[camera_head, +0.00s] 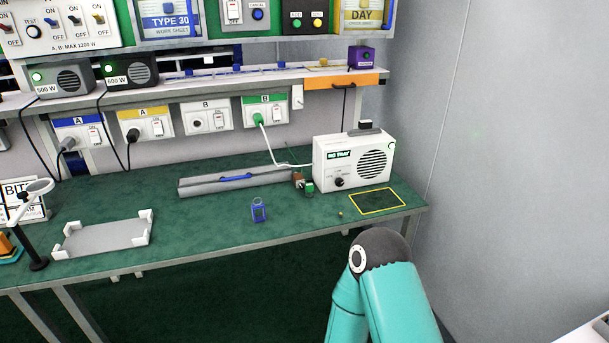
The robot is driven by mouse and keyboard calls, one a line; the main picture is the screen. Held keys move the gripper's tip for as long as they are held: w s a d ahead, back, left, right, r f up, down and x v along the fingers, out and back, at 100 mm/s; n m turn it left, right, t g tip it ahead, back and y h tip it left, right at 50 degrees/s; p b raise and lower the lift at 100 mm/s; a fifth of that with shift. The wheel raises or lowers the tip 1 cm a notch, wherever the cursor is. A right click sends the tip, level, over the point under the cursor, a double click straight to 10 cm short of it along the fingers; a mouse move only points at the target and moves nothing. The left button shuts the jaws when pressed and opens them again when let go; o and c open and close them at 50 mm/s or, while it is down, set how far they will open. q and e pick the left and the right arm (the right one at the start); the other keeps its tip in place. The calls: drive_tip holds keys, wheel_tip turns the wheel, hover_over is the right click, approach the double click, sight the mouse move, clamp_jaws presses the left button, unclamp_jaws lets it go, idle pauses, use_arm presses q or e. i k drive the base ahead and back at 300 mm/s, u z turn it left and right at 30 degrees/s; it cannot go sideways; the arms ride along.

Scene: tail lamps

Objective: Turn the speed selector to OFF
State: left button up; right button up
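A white box-shaped unit (324,162) with a green label, a round dark grille and a top handle stands at the right end of the green bench. A small black knob (338,182) sits low on the left of its front face and looks like the speed selector. Its markings and pointer are too small to read. A teal arm link of mine shows at the bottom right, in front of the bench. Neither of my grippers shows in this view.
A yellow-outlined rectangle (377,201) lies right of the knob on the bench (200,221). Small brown and green pieces (303,184) lie just left of the unit. A white cable (272,152) runs to the unit from a green socket panel. A blue object (258,211) stands mid-bench.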

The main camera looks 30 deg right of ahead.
sight(339, 181)
drive_tip(key=z, duration=0.1)
drive_tip(key=i, duration=0.9)
drive_tip(key=z, duration=0.55)
